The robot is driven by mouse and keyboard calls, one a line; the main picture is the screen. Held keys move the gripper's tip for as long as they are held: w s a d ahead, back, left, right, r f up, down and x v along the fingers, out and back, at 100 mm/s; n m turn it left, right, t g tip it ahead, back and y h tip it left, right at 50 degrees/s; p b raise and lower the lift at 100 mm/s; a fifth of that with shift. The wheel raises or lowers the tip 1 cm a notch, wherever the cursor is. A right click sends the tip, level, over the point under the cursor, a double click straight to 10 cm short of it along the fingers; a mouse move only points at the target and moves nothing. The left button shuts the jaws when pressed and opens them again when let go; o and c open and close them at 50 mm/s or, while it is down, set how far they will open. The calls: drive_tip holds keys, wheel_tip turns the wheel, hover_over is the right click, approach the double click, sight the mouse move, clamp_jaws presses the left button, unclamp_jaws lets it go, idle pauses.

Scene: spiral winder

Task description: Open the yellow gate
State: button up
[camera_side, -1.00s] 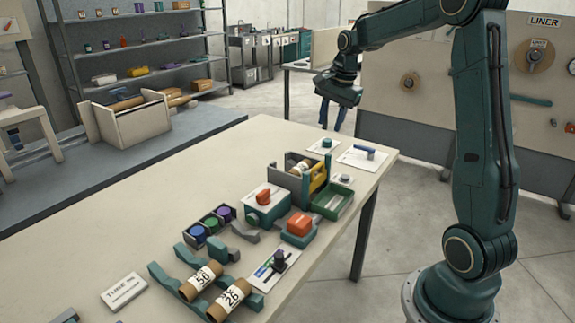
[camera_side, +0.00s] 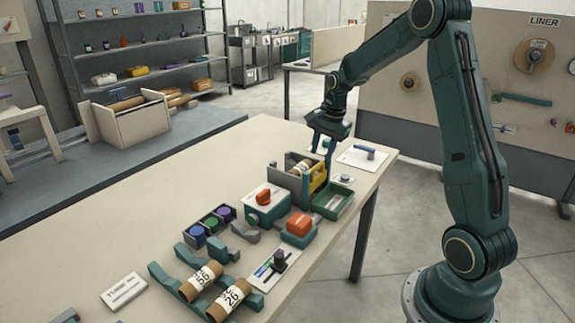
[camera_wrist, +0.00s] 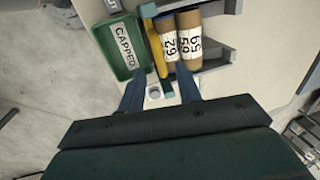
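The yellow gate (camera_side: 318,180) stands upright at the right end of a grey box (camera_side: 287,189). In the wrist view the yellow gate (camera_wrist: 154,47) is a narrow strip between a green tray and cardboard tubes (camera_wrist: 176,40). A tube (camera_side: 299,168) also shows inside the box in the side view. My gripper (camera_side: 322,147) is above the back of the box, its blue fingers pointing down. In the wrist view my gripper (camera_wrist: 161,87) is open and empty, the fingers apart on either side of the gate's line. I see no contact with the gate.
The green tray (camera_wrist: 142,70) labelled CAPPED lies beside the gate. A teal block with a red knob (camera_side: 263,198) and an orange-topped block (camera_side: 299,225) stand in front. Two tubes (camera_side: 200,278) lie on a teal rack.

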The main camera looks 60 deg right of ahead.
sight(318, 165)
drive_tip(key=shift+w+f, duration=0.2)
drive_tip(key=shift+f, duration=0.8)
drive_tip(key=shift+w+f, duration=0.2)
drive_tip(key=shift+f, duration=0.8)
clamp_jaws()
